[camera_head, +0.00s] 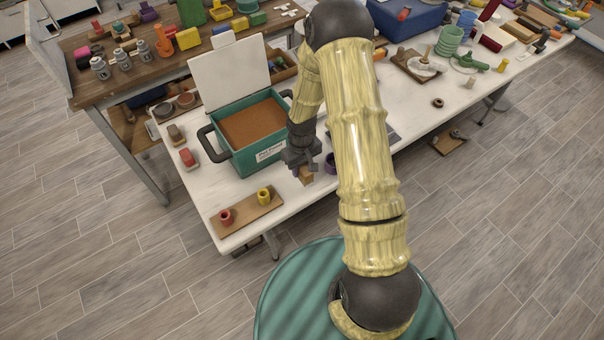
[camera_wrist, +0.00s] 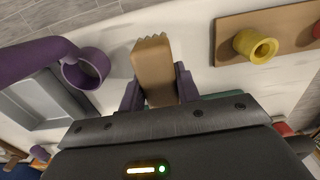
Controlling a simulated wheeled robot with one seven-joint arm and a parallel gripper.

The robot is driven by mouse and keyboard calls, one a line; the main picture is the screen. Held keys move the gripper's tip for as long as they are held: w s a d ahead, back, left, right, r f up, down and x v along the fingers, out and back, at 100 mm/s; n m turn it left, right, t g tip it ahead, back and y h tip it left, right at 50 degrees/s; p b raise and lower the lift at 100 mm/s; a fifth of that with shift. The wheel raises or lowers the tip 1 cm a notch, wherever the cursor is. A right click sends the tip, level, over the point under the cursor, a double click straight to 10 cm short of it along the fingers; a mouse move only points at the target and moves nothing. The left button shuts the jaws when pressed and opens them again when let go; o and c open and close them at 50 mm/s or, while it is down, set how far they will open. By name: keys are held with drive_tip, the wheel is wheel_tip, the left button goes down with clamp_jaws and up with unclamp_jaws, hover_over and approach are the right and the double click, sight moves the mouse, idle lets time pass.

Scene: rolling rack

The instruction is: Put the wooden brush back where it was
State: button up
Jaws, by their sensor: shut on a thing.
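The wooden brush (camera_wrist: 153,62) is a light brown block with a jagged end. It sits between the two fingers of my gripper (camera_wrist: 160,90) in the wrist view, its jagged end pointing away from the palm. In the head view the brush (camera_head: 306,176) shows below my gripper (camera_head: 303,165), over the white table's near edge area, right of the teal bin. My gripper is shut on it. I cannot tell whether the brush touches the table. Its held end is partly hidden by the gripper.
A teal bin (camera_head: 234,165) with brown filling and a raised white lid stands to the left. A wooden board (camera_head: 243,212) holding a red and a yellow spool lies in front. A purple cup (camera_head: 330,163) stands close right of my gripper.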

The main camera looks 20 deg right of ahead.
drive_tip(key=shift+f, duration=0.15)
drive_tip(key=shift+f+p, duration=0.35)
drive_tip(key=shift+f, duration=1.7)
drive_tip(key=shift+f, duration=0.15)
drive_tip(key=o, duration=1.1)
wheel_tip(320, 180, up, 12)
drive_tip(key=shift+r+b, duration=0.15)
drive_tip(key=shift+b, duration=0.85)
